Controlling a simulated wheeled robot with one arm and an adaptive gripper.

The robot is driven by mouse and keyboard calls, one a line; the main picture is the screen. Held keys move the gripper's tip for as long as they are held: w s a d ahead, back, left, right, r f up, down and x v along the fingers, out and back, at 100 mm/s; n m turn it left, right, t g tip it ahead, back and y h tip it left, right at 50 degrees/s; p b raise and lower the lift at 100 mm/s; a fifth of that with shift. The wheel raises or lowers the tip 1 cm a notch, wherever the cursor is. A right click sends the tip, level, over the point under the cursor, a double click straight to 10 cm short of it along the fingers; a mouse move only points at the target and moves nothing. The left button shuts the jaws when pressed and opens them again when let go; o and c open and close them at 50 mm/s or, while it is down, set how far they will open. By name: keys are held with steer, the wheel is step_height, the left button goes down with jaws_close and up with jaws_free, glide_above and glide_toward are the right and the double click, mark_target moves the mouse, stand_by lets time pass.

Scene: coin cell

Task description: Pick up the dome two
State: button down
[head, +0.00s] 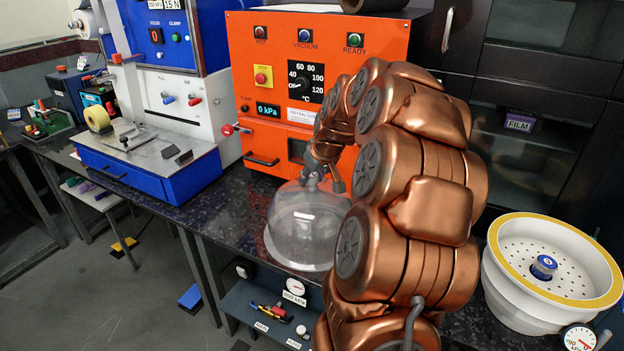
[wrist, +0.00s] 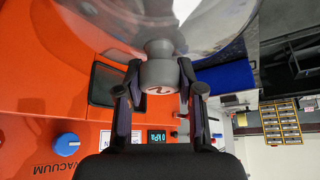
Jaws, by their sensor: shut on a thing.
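The dome two (head: 303,232) is a clear bell with a grey knob on top. In the head view it is upright near the front edge of the dark counter (head: 235,215), below my gripper (head: 322,178). In the wrist view, my gripper (wrist: 160,88) is shut on the dome's grey knob, which bears a "2". The dome's clear wall (wrist: 105,22) fills the top of that view. My copper arm covers part of the dome's right side in the head view. I cannot tell whether its rim touches the counter.
An orange vacuum oven (head: 262,170) stands close behind the dome. A blue and white machine (head: 150,175) is at left. A white perforated bowl (head: 500,285) with a yellow rim is at right. A lower shelf (head: 240,300) holds a gauge and small parts.

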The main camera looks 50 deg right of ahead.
steer(key=s+a+r+b, duration=0.1)
steer(key=s+a+b, duration=0.2)
steer(key=s+a, duration=0.6)
steer(key=shift+s+a+r+b, duration=0.2)
steer(key=shift+s+a+b, duration=0.15)
steer(key=shift+s, duration=0.65)
steer(key=shift+r, duration=0.1)
